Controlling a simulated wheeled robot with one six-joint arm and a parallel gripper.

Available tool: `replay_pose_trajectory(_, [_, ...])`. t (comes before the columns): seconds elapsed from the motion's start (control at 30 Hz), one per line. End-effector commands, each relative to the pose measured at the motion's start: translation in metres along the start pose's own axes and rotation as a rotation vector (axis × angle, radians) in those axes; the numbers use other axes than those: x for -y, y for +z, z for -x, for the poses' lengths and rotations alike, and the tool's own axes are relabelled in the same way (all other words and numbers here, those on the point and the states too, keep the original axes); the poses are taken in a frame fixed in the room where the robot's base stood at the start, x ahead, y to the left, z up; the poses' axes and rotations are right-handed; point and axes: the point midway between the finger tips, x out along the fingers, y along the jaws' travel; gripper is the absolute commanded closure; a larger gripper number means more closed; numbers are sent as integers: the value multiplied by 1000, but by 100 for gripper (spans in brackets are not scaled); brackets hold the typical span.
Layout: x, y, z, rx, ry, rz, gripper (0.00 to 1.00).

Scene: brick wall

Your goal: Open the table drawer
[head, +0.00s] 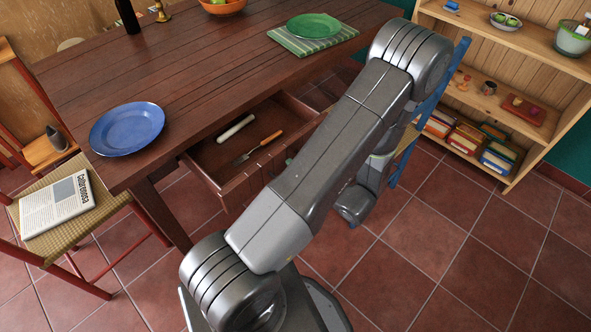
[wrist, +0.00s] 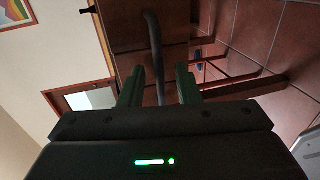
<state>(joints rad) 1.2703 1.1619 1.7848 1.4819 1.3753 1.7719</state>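The table drawer (head: 213,163) stands pulled out from under the dark wooden table (head: 205,58) in the head view. A white-handled utensil and a fork with an orange handle lie inside it. A gap shows on the right side of the handle.
A chair (head: 95,225) with a newspaper stands at the left. A blue plate (head: 127,128) is near the table's front corner. A shelf (head: 520,45) stands at the right, with free tiled floor (head: 430,250) in front of it.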

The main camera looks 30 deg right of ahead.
Motion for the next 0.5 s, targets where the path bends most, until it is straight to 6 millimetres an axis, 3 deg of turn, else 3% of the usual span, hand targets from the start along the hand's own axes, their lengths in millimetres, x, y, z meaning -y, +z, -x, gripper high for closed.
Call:
replay_pose_trajectory(0.17, [0, 1, 14, 5, 0, 0, 70])
replay_pose_trajectory(0.5, [-1, 1, 80, 7, 0, 1, 70])
